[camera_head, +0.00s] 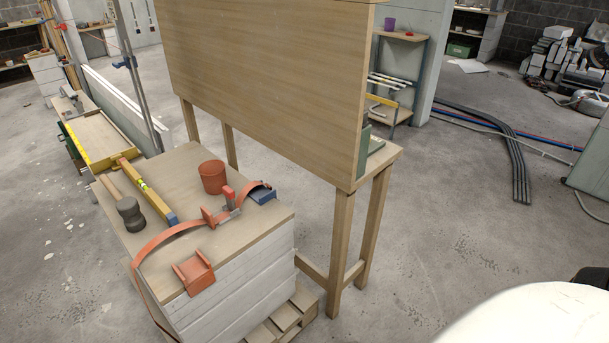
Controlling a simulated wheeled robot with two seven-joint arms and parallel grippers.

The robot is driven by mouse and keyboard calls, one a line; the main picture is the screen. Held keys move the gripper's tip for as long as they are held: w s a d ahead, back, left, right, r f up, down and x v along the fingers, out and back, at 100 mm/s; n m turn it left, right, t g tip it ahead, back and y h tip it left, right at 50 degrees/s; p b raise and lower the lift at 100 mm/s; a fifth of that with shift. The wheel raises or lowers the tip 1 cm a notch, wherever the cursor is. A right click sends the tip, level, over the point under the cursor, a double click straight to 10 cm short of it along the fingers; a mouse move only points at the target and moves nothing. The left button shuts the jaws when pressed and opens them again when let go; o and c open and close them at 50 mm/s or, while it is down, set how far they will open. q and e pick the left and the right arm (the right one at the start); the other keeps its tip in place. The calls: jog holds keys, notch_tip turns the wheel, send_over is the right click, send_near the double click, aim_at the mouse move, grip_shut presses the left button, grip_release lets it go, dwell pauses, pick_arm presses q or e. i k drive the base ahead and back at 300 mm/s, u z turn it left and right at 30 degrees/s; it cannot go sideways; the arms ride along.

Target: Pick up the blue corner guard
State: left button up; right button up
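The blue corner guard (263,194) lies at the far right edge of the wooden board top (245,239) of a white block stack. An orange strap (181,229) runs close to it; whether the strap crosses over it is too small to tell. An orange corner guard (196,274) sits at the near edge of the same top. A buckle with a red handle (229,196) lies on the strap, left of the blue guard. Neither of my grippers is in view.
An orange-brown cup (213,177), a yellow level (147,189) with blue ends and a mallet (130,213) share the top. A large upright wooden panel (275,75) on a wooden-legged bench stands close behind and right.

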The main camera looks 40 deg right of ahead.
aim_at(260, 193)
jog(key=z, duration=0.45)
jog(key=k, duration=0.6)
jog(key=z, duration=0.35)
jog(key=i, duration=1.75)
jog(key=u, duration=0.75)
